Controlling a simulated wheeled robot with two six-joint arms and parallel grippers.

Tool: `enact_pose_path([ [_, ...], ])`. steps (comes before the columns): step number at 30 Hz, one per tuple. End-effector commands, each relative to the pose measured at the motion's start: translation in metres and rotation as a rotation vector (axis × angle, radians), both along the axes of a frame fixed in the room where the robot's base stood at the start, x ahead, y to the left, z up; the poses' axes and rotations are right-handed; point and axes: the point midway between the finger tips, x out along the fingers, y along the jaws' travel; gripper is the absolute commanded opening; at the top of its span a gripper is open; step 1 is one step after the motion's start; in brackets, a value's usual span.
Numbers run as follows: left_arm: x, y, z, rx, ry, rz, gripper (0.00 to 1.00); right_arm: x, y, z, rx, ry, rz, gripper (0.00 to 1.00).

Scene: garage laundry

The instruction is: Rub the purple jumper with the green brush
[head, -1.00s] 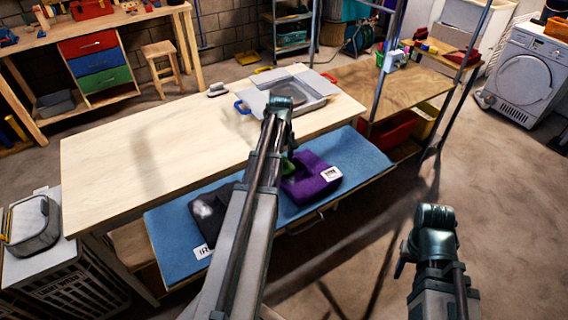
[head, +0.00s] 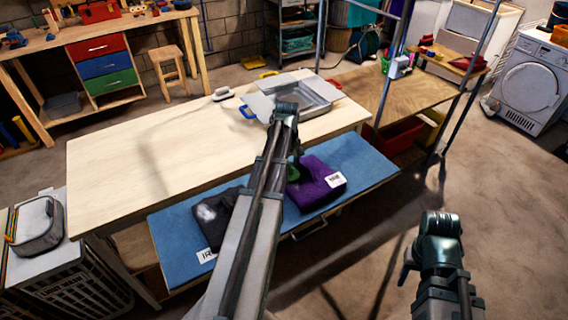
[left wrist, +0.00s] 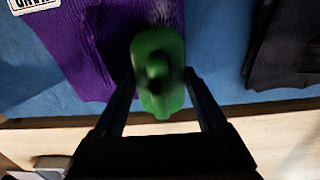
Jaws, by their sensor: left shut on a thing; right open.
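The purple jumper (head: 318,185) lies on the blue mat (head: 362,160) and has a white label. It also shows in the left wrist view (left wrist: 85,45). The green brush (left wrist: 158,100) is between the fingers of my left gripper (left wrist: 160,76), which is shut on it. The brush is over the jumper's edge beside bare mat; I cannot tell whether it touches the cloth. In the head view my left arm partly hides the brush (head: 293,173) and the left gripper. My right gripper (head: 408,262) is open, low at the right, away from the mat.
A dark garment (head: 213,214) with a label lies left of the jumper, partly behind my left arm. The pale wooden table (head: 130,165) adjoins the mat and holds a grey tray (head: 318,93) and a small brush-like item (head: 222,94). A metal-post rack stands right.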

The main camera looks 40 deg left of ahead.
Motion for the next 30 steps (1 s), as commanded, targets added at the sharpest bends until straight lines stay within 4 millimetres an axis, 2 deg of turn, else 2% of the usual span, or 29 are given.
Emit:
enact_pose_path([
  [3,-0.005,-0.009,0.001,0.000,0.000,-0.001,0.30,0.000,0.000,0.001,0.000,0.000,0.000,0.50],
  [14,-0.007,-0.016,0.000,0.001,0.000,-0.001,0.30,0.000,0.000,0.000,0.000,0.000,0.000,0.50],
  [24,-0.019,-0.041,-0.002,0.001,0.000,-0.002,0.30,0.000,0.000,-0.002,0.000,0.000,0.000,0.50],
  [30,-0.020,-0.046,-0.002,0.000,0.000,0.000,0.30,0.000,0.000,-0.002,0.000,0.000,0.000,0.50],
])
